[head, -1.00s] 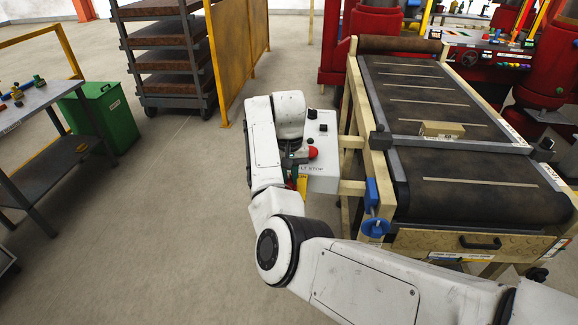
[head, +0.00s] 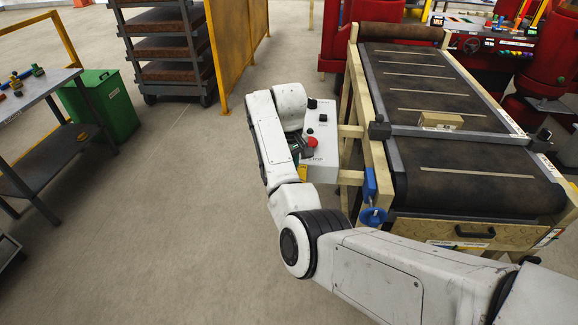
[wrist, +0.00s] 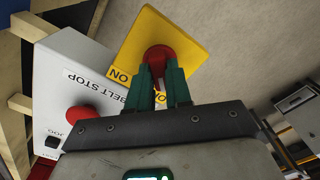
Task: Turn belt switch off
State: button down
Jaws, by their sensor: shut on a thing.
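The belt switch is a red knob (wrist: 158,55) on a yellow plate (wrist: 178,35) with "ON" lettering, fixed at the side of the control box. My gripper (wrist: 160,78) has its green fingers on either side of the knob and is shut on it. The knob's grip is partly hidden between the fingers, so its exact angle is hard to tell. In the head view, my wrist covers most of the switch, and only a bit of the yellow plate (head: 303,173) shows beside the box.
The pale control box (head: 326,165) carries a red belt stop button (head: 312,142) and small black buttons, close beside my gripper. The conveyor (head: 440,175), with a tan box (head: 440,120) on it, stands right of it.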

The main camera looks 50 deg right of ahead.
jog(key=shift+r, duration=0.1)
jog(key=c, duration=1)
grip_release()
jog(key=shift+c, duration=0.2)
notch_tip(320, 180, up, 11)
jog(key=shift+f, duration=0.2)
